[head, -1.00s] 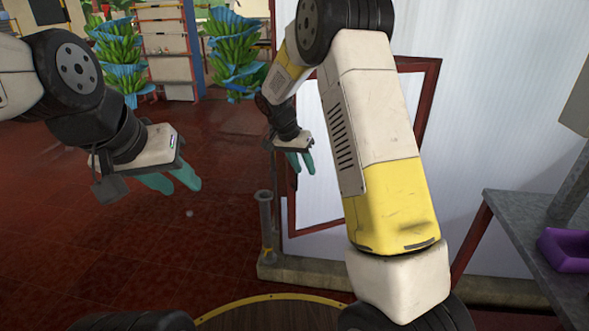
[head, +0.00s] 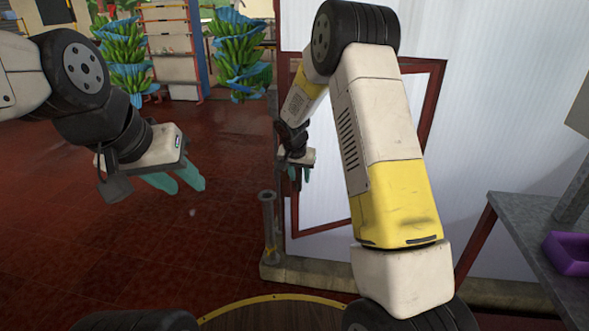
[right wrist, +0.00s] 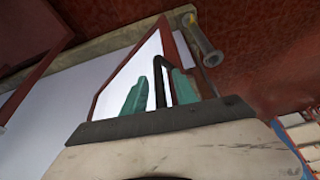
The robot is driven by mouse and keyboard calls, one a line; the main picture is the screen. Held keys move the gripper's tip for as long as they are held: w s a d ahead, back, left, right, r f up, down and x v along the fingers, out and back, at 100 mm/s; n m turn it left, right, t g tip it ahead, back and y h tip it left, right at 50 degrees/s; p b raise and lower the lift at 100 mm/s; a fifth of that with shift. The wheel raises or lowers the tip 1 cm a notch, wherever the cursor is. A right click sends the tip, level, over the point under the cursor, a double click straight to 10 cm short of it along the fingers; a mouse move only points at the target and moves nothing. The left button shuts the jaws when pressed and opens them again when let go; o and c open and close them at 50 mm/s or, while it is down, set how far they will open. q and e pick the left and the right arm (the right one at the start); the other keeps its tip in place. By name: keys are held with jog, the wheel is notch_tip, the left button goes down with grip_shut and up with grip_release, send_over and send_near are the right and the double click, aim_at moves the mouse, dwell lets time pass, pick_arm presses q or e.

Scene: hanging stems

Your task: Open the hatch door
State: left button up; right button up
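The hatch door is a pale panel (head: 322,195) with a red frame, set low in the white wall and partly hidden by my right arm. It appears closed. My right gripper (head: 299,176) is at the left side of the hatch, fingers down. In the right wrist view its teal fingers (right wrist: 161,92) are apart, with a dark bar-like handle (right wrist: 158,80) showing between them; I cannot tell if they touch it. The red frame (right wrist: 122,70) also shows there. My left gripper (head: 178,183) hangs open and empty over the floor, well left of the hatch.
A short grey post (head: 268,225) stands beside the hatch's lower left corner, on a low concrete curb (head: 305,275). A metal table (head: 530,220) with a purple tray (head: 568,252) is at right. Banana bunches (head: 240,55) hang at the back. The red floor at left is clear.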

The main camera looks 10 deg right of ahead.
jog(key=shift+c, duration=0.4)
grip_shut()
dwell(1.1)
